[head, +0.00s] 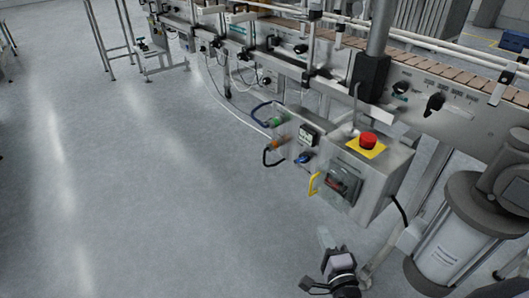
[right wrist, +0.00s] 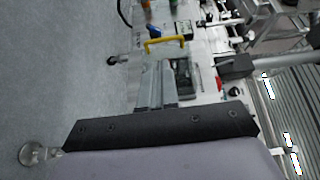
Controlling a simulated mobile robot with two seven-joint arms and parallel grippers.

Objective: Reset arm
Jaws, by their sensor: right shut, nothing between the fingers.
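My right gripper (head: 325,237) shows at the bottom of the head view, in front of and below the control box (head: 388,188). It is shut and empty, with its fingers together. Its two grey fingers also show side by side in the right wrist view (right wrist: 156,85), in front of the box with the yellow handle (right wrist: 166,41). I see no contact between the fingers and the box. My left gripper is not in view.
The control box carries a red emergency button (head: 368,140) on a yellow plate. A conveyor (head: 440,75) runs across the top right. A grey cylindrical unit (head: 447,250) stands at the lower right. The floor (head: 140,190) on the left is clear.

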